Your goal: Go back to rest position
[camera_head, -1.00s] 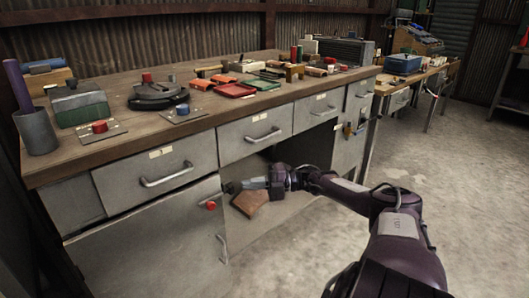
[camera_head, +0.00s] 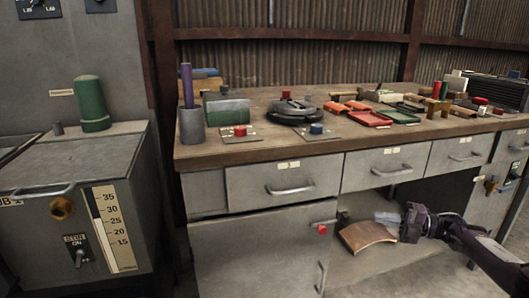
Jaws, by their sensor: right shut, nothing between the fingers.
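My right gripper (camera_head: 388,219) reaches in from the right in the head view. It is shut and empty, in front of the open space under the workbench. A brown curved panel (camera_head: 367,236) is just left of and below it, in that open space. From this view I cannot tell whether the gripper touches the panel. My left gripper is not in view.
The workbench (camera_head: 243,156) has several drawers and a cabinet door (camera_head: 255,262) with a red knob (camera_head: 322,229). Tools and trays cover its top. A grey machine (camera_head: 100,170) with a level scale stands at left.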

